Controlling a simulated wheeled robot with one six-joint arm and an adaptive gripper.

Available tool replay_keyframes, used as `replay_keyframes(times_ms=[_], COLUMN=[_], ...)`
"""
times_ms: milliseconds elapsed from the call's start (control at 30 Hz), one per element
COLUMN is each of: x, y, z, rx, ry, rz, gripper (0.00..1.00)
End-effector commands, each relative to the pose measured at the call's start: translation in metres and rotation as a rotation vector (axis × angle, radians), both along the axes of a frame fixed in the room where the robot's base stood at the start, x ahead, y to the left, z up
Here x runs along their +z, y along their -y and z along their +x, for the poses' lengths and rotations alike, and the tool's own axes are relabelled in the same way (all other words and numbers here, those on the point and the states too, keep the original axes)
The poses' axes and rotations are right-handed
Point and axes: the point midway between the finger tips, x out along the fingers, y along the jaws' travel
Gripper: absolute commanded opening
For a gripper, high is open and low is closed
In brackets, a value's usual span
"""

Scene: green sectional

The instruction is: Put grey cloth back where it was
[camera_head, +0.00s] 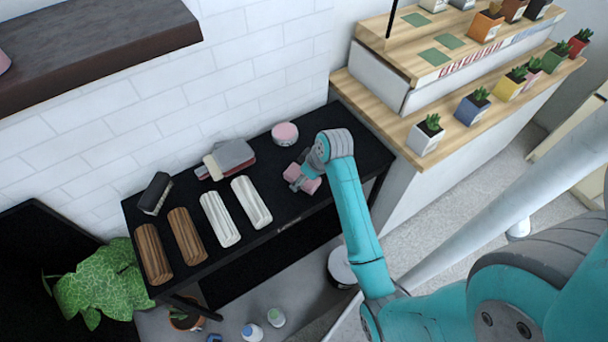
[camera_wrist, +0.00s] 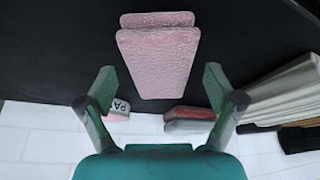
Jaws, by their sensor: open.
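A folded grey cloth (camera_head: 234,156) lies at the back of the black table, with a reddish edge showing beside it. In the wrist view a grey piece (camera_wrist: 188,127), apparently this cloth, shows beyond my right finger. My gripper (camera_wrist: 159,88) is open over the right part of the table. In the head view my gripper (camera_head: 304,174) is right of the grey cloth and apart from it. A folded pink cloth (camera_wrist: 157,62) lies on the table below and between the open fingers; its edge also shows in the head view (camera_head: 303,186). The gripper partly hides it there.
The black table (camera_head: 262,220) also bears two brown rolls (camera_head: 186,235), two white rolls (camera_head: 219,218), a dark block (camera_head: 155,193) and a round pink tin (camera_head: 285,133). A white tiled wall stands behind. A wooden counter (camera_head: 400,130) with potted plants is at right.

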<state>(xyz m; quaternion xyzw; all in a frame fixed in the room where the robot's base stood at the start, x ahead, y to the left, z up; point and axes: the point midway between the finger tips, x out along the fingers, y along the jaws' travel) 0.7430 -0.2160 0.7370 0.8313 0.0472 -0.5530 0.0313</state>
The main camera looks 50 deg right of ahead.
Motion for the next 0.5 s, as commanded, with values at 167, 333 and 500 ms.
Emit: replay_keyframes(times_ms=[167, 333, 500], x=[0.009, 0.035, 0.067], y=[0.001, 0.002, 0.004], z=[-0.003, -0.014, -0.027], rx=[-0.001, -0.001, -0.002], ry=[0.002, 0.004, 0.004], rz=[-0.002, -0.002, -0.002], gripper=[0.92, 0.92, 0.92])
